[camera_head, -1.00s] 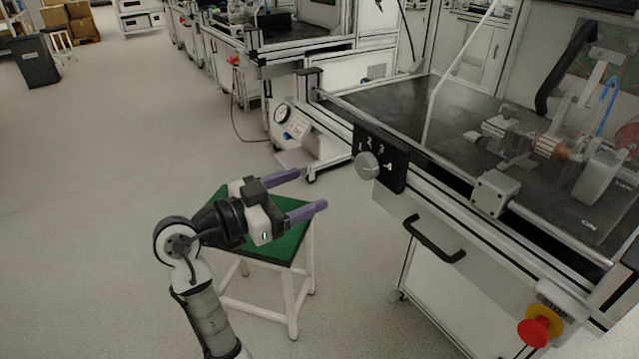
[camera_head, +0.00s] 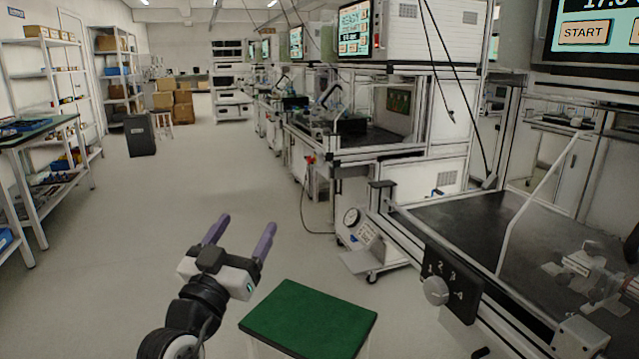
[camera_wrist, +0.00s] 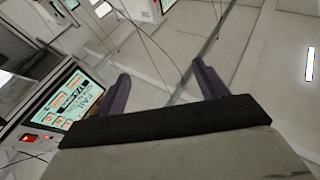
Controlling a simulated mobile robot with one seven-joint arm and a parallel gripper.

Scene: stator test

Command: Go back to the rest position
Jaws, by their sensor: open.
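My gripper (camera_head: 240,236) is open and empty in the head view, with its two purple fingers spread apart. It is raised, and its fingers point up and away from me. It stands to the left of and above the green-topped stool (camera_head: 308,318), touching nothing. In the wrist view my gripper (camera_wrist: 160,88) shows both fingers apart with nothing between them. The wrist view looks up at the ceiling and a lit screen (camera_wrist: 72,100).
The test bench (camera_head: 480,225) with a numbered knob (camera_head: 436,290) stands at the right. More machines (camera_head: 350,140) line the aisle behind it. Shelves (camera_head: 50,75) and a worktable (camera_head: 35,135) are at the left, with a dark bin (camera_head: 140,135) further back. The floor in the middle is clear.

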